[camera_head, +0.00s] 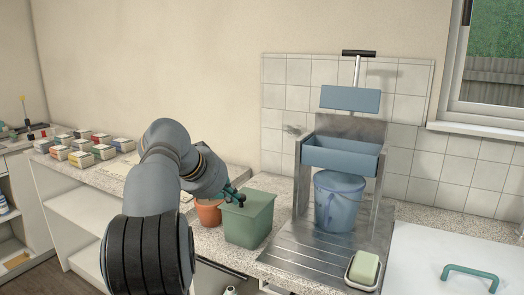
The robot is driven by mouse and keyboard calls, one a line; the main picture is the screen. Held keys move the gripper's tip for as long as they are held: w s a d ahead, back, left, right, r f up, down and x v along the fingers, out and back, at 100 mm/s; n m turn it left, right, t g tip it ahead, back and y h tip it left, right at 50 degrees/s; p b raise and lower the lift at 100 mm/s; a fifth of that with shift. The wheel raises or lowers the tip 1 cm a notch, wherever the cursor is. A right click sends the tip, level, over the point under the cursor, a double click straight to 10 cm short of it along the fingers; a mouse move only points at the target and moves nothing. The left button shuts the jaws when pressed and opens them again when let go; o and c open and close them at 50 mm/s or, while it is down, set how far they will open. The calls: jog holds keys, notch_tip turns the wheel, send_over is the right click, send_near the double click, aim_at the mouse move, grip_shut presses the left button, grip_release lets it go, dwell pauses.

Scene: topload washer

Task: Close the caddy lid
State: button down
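No part is clearly recognisable as the caddy lid. A green square-topped bin (249,222) stands on the speckled counter, left of the steel drainer. I cannot tell whether its top is open or covered. My gripper (240,199), with dark teal fingers, is at the bin's upper left edge. Whether it touches the bin, and how far apart its fingers are, is too small to tell. A white flat panel (430,255) with a green bar handle (470,275) lies at the lower right, partly cut off by the frame.
A terracotta pot (209,212) stands close left of the bin, partly behind my arm. A steel stand (350,128) holds a blue trough, with a blue panel (350,99) on a rod above and a blue bucket (337,205) below. Green soap (365,267) sits in front.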

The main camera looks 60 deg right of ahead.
jog(key=shift+s+f, duration=0.1)
jog(key=shift+f, duration=0.15)
notch_tip(320, 180, up, 4)
jog(key=p, duration=0.4)
jog(key=a+f+b, duration=0.3)
jog(key=a+b, duration=0.1)
jog(key=a, duration=0.5)
jog(key=shift+s+a+f, duration=0.25)
jog(key=shift+s, duration=0.05)
jog(key=d, duration=0.9)
jog(key=shift+w+d, duration=0.3)
jog(key=shift+w, duration=0.1)
jog(key=shift+p, duration=0.3)
